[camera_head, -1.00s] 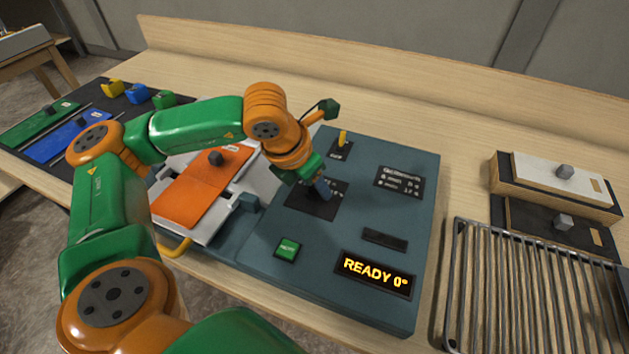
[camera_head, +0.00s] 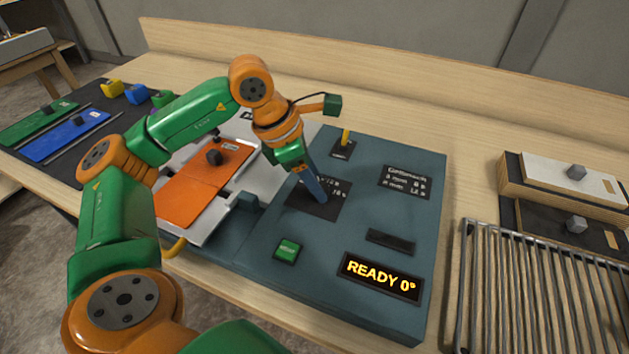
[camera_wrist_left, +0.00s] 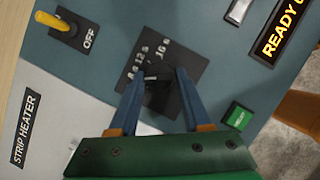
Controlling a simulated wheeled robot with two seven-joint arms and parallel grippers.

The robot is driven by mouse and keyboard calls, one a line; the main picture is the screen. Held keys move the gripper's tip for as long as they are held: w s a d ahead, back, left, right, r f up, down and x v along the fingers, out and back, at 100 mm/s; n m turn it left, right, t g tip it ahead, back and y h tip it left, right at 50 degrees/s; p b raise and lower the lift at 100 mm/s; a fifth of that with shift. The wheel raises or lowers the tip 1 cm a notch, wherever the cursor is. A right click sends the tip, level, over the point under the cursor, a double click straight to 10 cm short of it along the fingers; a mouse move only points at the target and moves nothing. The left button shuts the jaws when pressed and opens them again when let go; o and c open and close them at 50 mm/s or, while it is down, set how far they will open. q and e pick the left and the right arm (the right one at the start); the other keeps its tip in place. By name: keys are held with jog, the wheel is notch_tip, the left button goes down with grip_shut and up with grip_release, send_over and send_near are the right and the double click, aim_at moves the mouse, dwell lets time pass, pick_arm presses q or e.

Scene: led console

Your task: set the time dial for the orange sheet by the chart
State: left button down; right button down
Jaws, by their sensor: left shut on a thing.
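My left gripper (camera_head: 318,192) reaches down onto the black time dial plate of the teal console. In the left wrist view its two blue fingers (camera_wrist_left: 158,82) are closed on the dark dial knob (camera_wrist_left: 157,74), with numbers printed around it on the plate (camera_wrist_left: 185,68). The knob's pointer direction is hard to make out. The orange sheet (camera_head: 190,203) lies flat on the heater bed left of the console. The chart (camera_head: 406,182) is a small black panel at the console's upper right; its text is too small to read. My right gripper is not in view.
The display (camera_head: 380,276) reads "READY 0°". A green button (camera_head: 287,250) and a yellow switch lever (camera_head: 346,137), marked OFF in the wrist view, flank the dial. A wire rack (camera_head: 530,290) stands at right; blue (camera_head: 75,137) and green (camera_head: 40,118) sheets lie at left.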

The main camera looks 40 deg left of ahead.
aim_at(301, 193)
pick_arm(q)
jog(key=shift+w+m+g, duration=0.1)
jog(key=shift+m+g, duration=0.2)
jog(key=shift+m, duration=0.5)
jog(key=shift+h, duration=0.3)
jog(key=shift+c, duration=1.8)
grip_release()
jog(key=shift+d, duration=0.1)
jog(key=v, duration=0.7)
